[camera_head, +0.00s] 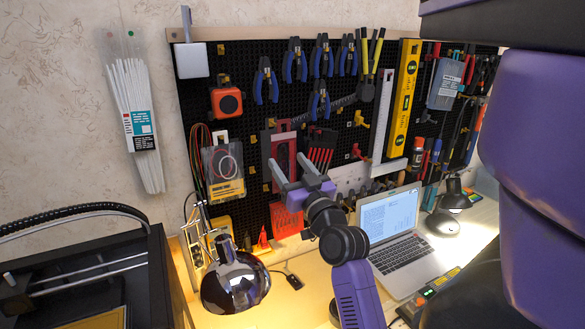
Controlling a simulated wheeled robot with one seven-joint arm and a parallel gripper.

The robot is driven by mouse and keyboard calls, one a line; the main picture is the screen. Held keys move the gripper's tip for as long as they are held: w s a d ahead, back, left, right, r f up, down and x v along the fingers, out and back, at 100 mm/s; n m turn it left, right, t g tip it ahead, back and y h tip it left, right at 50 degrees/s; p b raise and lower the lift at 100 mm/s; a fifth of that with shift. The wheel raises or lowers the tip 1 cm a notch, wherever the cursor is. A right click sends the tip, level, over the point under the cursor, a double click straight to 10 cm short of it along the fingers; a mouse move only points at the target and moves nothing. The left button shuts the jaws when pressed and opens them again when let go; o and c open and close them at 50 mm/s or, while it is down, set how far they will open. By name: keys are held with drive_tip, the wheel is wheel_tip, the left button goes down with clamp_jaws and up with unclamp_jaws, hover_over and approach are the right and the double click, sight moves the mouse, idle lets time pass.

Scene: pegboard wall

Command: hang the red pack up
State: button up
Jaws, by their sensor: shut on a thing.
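The red pack (284,148) is a flat, upright red piece close in front of the black pegboard. My gripper (286,163) reaches up to it from the lower right, with one grey finger on each side, and is shut on it. The pack's lower part is partly hidden by the gripper. A brighter red patch (287,222) shows below the gripper; I cannot tell whether it belongs to the same pack. I cannot tell whether the pack touches the board or a hook.
The pegboard (232,62) carries pliers, a yellow level (403,98) and a yellow-labelled pack (222,172) left of my gripper. Below stand a chrome lamp (235,282) and an open laptop (390,235). Red screwdrivers (320,157) hang close to the right.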

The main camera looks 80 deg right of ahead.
sight(286, 165)
drive_tip(key=shift+w+d, duration=0.8)
drive_tip(key=shift+d, duration=0.2)
drive_tip(key=shift+w+d, duration=0.75)
drive_tip(key=shift+d, duration=0.2)
drive_tip(key=shift+w+d+f+b, duration=0.25)
drive_tip(key=shift+f+b, duration=0.3)
drive_tip(key=shift+b, duration=0.3)
drive_tip(key=shift+f, duration=0.1)
drive_tip(key=o, duration=1.4)
drive_tip(key=shift+o, duration=0.2)
drive_tip(key=shift+s+a, duration=0.1)
